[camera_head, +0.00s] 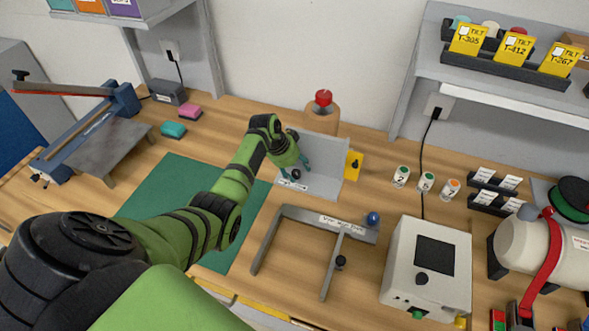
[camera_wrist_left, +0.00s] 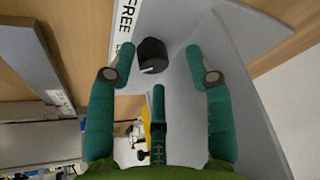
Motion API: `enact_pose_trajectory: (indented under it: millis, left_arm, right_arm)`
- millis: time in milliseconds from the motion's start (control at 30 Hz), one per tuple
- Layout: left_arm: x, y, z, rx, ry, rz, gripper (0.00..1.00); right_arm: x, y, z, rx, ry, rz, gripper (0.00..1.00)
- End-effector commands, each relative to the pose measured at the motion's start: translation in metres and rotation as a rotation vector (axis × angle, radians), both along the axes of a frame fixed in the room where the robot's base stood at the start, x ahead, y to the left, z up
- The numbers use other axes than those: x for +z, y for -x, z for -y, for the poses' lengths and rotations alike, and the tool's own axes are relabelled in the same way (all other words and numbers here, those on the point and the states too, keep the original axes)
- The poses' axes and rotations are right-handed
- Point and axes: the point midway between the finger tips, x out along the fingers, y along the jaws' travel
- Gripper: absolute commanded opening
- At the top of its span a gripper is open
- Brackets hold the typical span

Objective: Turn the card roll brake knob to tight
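The black brake knob (camera_head: 296,176) sits low on the front of a grey metal stand (camera_head: 325,180), by a white label strip. The knob (camera_wrist_left: 152,55) shows larger in the left wrist view, on a grey plate beside a white label (camera_wrist_left: 125,18) reading "FREE"; the rest of the label is cut off or hidden. I cannot tell where the knob points. My left gripper (camera_wrist_left: 161,76) is open, its teal fingers apart, with the knob just ahead between the fingertip lines. In the head view this gripper (camera_head: 294,168) is at the stand. My right gripper is not in view.
A tan roll with a red top (camera_head: 323,98) stands behind the stand. A yellow tag (camera_head: 353,165) is at its right side. A grey frame (camera_head: 330,218) with a blue ball and a white box (camera_head: 428,265) stand in front. The green mat (camera_head: 180,190) is clear.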

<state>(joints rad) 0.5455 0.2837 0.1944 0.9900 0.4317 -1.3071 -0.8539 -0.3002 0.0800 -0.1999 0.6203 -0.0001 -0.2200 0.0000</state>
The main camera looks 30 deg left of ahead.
Motion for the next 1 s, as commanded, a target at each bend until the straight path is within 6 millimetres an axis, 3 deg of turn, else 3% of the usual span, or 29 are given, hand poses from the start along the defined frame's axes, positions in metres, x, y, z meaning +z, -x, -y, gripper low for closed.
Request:
enact_pose_trajectory:
  millis: [200, 367, 800, 1000]
  left_arm:
    - [-0.002, 0.003, 0.000, -0.002, 0.000, -0.008, 0.52]
    - [0.008, 0.006, -0.003, 0.000, -0.002, -0.008, 0.52]
    - [0.085, 0.033, -0.017, -0.002, -0.003, -0.004, 0.52]
    - [0.105, 0.040, -0.021, -0.002, -0.001, -0.004, 0.52]
  right_arm:
    - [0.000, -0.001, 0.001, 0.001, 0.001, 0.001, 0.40]
    - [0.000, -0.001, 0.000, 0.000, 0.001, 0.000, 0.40]
    - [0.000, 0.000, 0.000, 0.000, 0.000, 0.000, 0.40]
    - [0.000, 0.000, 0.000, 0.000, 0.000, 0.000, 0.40]
